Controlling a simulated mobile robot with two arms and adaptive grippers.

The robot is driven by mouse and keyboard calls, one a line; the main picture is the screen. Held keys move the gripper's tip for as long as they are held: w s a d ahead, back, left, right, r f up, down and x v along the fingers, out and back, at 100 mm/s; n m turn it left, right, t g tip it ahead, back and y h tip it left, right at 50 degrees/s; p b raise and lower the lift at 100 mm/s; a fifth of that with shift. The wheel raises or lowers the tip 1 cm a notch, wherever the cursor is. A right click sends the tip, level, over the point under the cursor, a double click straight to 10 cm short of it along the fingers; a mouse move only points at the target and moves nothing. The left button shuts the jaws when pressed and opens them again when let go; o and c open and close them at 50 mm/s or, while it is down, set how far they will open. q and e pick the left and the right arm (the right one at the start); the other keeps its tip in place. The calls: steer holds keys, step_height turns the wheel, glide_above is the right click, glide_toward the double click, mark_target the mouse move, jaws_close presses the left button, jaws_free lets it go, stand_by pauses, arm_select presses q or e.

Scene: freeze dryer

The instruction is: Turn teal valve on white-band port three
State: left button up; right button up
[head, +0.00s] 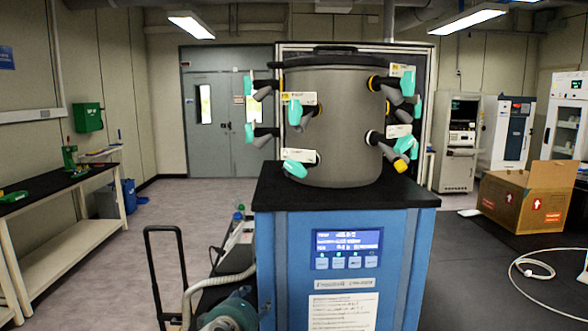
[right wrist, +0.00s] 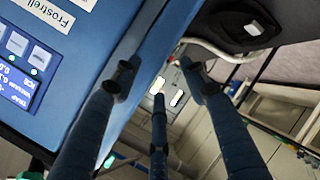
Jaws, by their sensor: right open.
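A grey drum chamber (head: 345,125) stands on the freeze dryer's black top in the head view. Ports around it in two rows carry teal valves: upper front-left (head: 295,111), lower front-left (head: 295,169), upper left (head: 248,86), lower left (head: 249,133), upper right (head: 408,83), lower right (head: 404,145). A white band (head: 370,137) rings the lower right port; a yellow band (head: 374,83) rings the upper right one. Port numbers are too small to read. My right gripper (right wrist: 160,68) is open and empty beside the cabinet's blue front in the right wrist view. My left gripper is out of view.
The blue cabinet (head: 280,270) bears a display (head: 347,243) and the black top (head: 270,190). A teal pump (head: 235,308) and a black cart handle (head: 163,232) stand at its left. A cardboard box (head: 515,195) and a white cable (head: 530,272) lie right.

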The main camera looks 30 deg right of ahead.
step_height(320, 180, up, 20)
steer(key=d+f+m+h, duration=0.1)
steer(key=d+m+h, duration=0.1)
steer(key=h, duration=0.2)
steer(key=m+g+h, duration=0.2)
steer(key=m+h, duration=0.1)
glide_toward(295, 168)
steer(key=p+x, duration=0.2)
steer(key=x, duration=0.1)
steer(key=p+x, duration=0.2)
steer(key=x, duration=0.2)
steer(key=shift+d+r+p, duration=0.2)
steer(key=shift+d+p, duration=0.15)
steer(key=shift+w+d+f, duration=0.2)
steer(key=shift+w+d, duration=0.15)
steer(key=shift+d, duration=0.15)
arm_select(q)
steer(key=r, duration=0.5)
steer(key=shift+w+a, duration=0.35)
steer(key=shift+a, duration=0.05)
arm_select(e)
steer(key=shift+t, duration=0.4)
jaws_close()
